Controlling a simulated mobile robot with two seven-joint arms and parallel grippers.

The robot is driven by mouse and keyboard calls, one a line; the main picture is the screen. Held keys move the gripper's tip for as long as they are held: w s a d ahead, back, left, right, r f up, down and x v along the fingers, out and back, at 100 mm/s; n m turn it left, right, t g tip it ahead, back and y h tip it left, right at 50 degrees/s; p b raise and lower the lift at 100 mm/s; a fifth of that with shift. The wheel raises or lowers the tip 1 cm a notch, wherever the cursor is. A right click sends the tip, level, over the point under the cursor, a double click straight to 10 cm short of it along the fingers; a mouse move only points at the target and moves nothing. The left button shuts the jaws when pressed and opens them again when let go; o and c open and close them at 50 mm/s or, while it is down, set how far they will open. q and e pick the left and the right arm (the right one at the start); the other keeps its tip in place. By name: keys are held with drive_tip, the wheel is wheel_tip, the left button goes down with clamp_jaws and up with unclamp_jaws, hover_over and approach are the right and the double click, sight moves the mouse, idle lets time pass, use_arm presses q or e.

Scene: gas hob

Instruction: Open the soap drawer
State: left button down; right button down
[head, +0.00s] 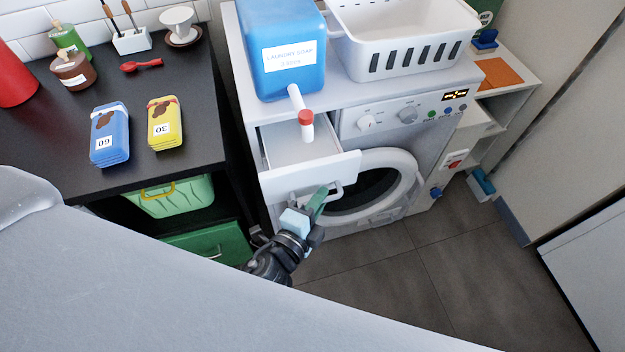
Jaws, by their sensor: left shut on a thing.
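The white soap drawer (285,148) is pulled out from the upper left front of the washing machine (385,100), and its inside shows. Its front panel (305,174) carries a small white handle (338,190) near the right end. My left gripper (322,198) reaches up from below and is shut on the handle. The gripper hides part of the handle. My right gripper is not in view.
A blue laundry soap container (283,55) with a red-tipped spout (306,117) stands above the open drawer. A white basket (400,40) sits on the machine. The round door (375,185) is below. A black counter (60,140) with several items stands left.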

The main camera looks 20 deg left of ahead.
use_arm(q)
drive_tip(key=shift+s+d, duration=0.35)
drive_tip(key=shift+s, duration=0.2)
drive_tip(key=c, duration=1.5)
unclamp_jaws()
drive_tip(key=shift+w, duration=0.1)
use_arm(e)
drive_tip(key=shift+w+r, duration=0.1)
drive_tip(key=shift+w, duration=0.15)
use_arm(q)
drive_tip(key=b+v, duration=0.1)
drive_tip(key=v, duration=0.7)
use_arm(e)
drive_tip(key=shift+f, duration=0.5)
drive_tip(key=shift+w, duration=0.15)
